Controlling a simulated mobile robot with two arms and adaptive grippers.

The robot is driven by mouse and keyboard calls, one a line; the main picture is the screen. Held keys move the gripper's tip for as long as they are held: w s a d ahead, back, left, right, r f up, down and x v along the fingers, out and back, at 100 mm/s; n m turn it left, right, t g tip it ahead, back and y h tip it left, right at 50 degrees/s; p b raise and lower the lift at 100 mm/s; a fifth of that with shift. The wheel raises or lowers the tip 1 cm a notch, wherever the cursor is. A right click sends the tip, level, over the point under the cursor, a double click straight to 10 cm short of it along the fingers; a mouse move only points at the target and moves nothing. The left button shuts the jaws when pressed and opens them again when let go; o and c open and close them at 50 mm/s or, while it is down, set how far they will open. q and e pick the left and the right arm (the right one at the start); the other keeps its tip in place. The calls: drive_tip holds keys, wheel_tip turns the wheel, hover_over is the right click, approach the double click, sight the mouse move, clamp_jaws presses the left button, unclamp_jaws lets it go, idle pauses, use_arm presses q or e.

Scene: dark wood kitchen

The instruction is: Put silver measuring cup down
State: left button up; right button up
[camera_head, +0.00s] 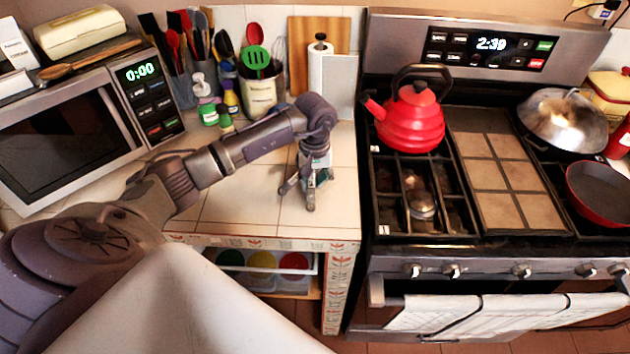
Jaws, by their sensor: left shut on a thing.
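My left gripper (304,188) points down at the right end of the white tiled counter (238,208), beside the stove. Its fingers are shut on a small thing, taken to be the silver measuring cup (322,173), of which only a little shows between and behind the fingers. The gripper hides most of it, so its shape is unclear. The fingertips are close to the counter top; I cannot tell whether the cup touches the tiles. My right gripper is not in view.
A microwave (75,135) stands at the left. Bottles (206,100), a utensil crock (262,95) and a paper towel roll (319,65) line the back. The stove (455,238) on the right holds a red kettle (410,118). Tiles left of the gripper are clear.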

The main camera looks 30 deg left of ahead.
sight(315, 181)
use_arm(q)
wheel_tip(315, 181, up, 12)
drive_tip(key=b, duration=0.3)
drive_tip(key=shift+d, duration=0.15)
idle(0.4)
